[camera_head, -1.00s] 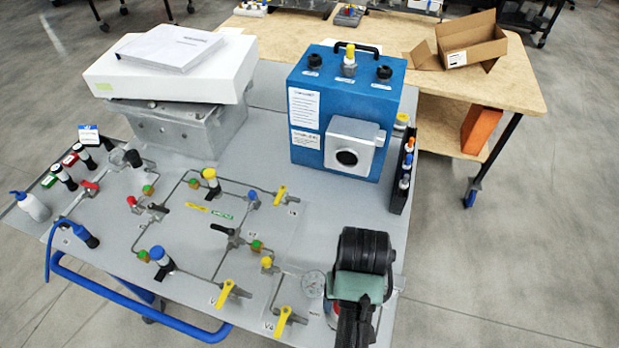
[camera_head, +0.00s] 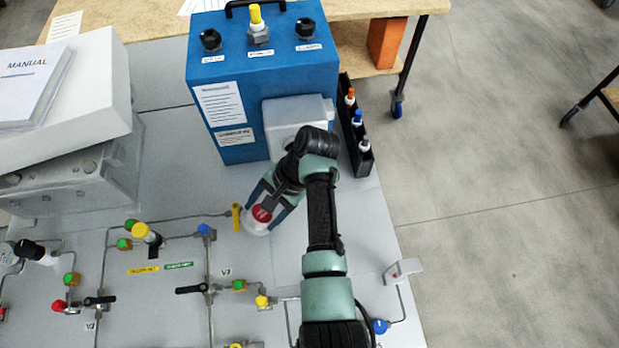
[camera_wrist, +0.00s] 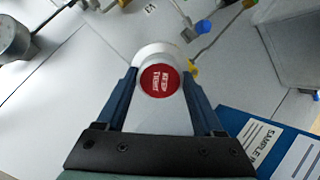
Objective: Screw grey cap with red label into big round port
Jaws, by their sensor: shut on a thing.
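The light grey cap (camera_head: 257,224) with a round red label is between the fingers of my gripper (camera_head: 272,203). In the wrist view the red label (camera_wrist: 159,80) faces the camera, and my gripper (camera_wrist: 158,78) is shut around the cap's sides. The cap is above the grey panel, in front of the blue box (camera_head: 213,68). The grey square housing (camera_head: 283,112) on the box's front carries the big round port. My wrist hides the port in the head view. The box's edge also shows at lower right in the wrist view (camera_wrist: 238,125).
A black rack (camera_head: 352,150) with several coloured-cap items stands right of the box. Pipes and valves, including a yellow handle (camera_head: 236,217), cover the panel's left and front. A bracket (camera_head: 403,270) stands at the right edge.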

